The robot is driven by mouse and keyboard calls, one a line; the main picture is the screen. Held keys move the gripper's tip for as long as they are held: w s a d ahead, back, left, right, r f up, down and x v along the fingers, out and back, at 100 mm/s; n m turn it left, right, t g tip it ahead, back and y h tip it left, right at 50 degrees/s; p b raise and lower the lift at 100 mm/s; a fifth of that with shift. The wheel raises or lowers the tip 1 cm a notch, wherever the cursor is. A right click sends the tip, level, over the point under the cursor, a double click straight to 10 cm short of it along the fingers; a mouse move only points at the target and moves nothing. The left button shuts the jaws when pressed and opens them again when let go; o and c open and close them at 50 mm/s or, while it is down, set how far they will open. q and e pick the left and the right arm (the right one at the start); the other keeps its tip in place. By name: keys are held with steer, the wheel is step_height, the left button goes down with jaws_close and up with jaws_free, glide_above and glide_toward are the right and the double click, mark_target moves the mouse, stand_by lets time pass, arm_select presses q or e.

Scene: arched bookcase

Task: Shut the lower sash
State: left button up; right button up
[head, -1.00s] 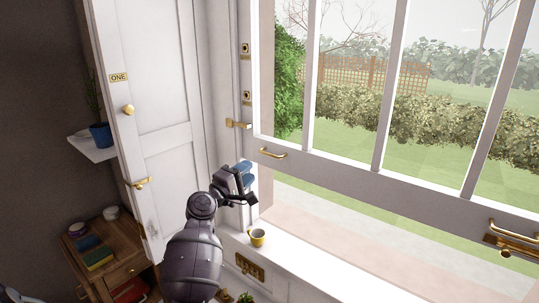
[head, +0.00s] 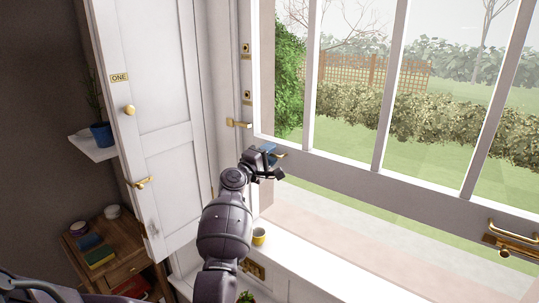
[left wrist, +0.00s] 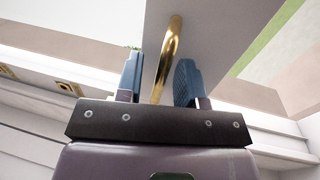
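The lower sash (head: 355,180) is a white framed window, raised, with an open gap between its bottom rail and the sill (head: 330,275). A brass handle (head: 283,155) is on the left of its bottom rail, and a second brass handle (head: 513,231) is on the right. My left gripper (head: 274,162) is at the left handle, which it partly hides. In the left wrist view the handle (left wrist: 168,60) stands between the two blue fingers of the gripper (left wrist: 158,76), with space on the right side. The fingers are open. My right gripper is out of view.
A brass catch (head: 238,124) sits on the frame left of the sash. A white shutter (head: 160,140) stands open at left, near a small wooden cabinet (head: 125,270).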

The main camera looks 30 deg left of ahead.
arm_select(q)
steer(key=shift+c, duration=0.6)
jaws_close()
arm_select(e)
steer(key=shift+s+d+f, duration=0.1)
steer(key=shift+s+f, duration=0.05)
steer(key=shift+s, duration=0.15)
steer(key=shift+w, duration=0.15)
